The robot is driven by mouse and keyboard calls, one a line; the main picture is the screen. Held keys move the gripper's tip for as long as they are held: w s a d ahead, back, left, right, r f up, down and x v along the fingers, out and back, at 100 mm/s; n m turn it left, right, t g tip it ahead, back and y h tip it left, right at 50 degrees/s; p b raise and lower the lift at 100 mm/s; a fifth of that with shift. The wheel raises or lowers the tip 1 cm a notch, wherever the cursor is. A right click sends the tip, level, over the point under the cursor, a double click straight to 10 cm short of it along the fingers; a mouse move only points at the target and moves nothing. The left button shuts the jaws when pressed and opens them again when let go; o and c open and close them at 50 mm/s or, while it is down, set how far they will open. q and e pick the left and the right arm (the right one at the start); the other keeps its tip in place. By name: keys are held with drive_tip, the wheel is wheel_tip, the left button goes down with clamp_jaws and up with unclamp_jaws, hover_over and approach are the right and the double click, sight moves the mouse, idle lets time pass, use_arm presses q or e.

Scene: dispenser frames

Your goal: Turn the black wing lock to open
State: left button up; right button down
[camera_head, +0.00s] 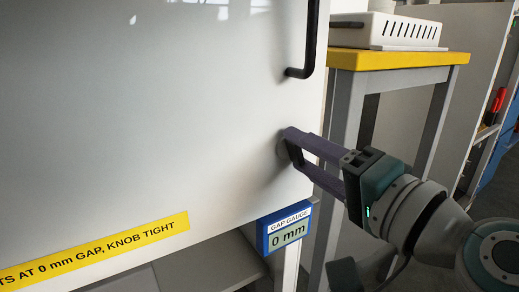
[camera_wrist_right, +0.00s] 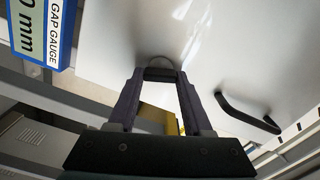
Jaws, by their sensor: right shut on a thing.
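My right gripper (camera_head: 291,142) reaches in from the right to the white door (camera_head: 130,110), near its lower right edge. In the right wrist view its two fingertips (camera_wrist_right: 160,78) are closed on the dark wing of the black wing lock (camera_wrist_right: 160,73). A grey round base shows behind the wing against the door. My left gripper is in neither view.
A black bar handle (camera_head: 308,45) is on the door above my gripper. A blue gap gauge (camera_head: 287,230) reading 0 mm hangs below the door. A yellow label (camera_head: 95,253) runs along the lower edge. A yellow-topped table (camera_head: 400,58) stands at the right.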

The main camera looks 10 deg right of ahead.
drive_tip(key=shift+m, duration=2)
drive_tip(key=shift+c, duration=1.6)
unclamp_jaws()
drive_tip(key=b+v, duration=0.1)
drive_tip(key=v, duration=0.9)
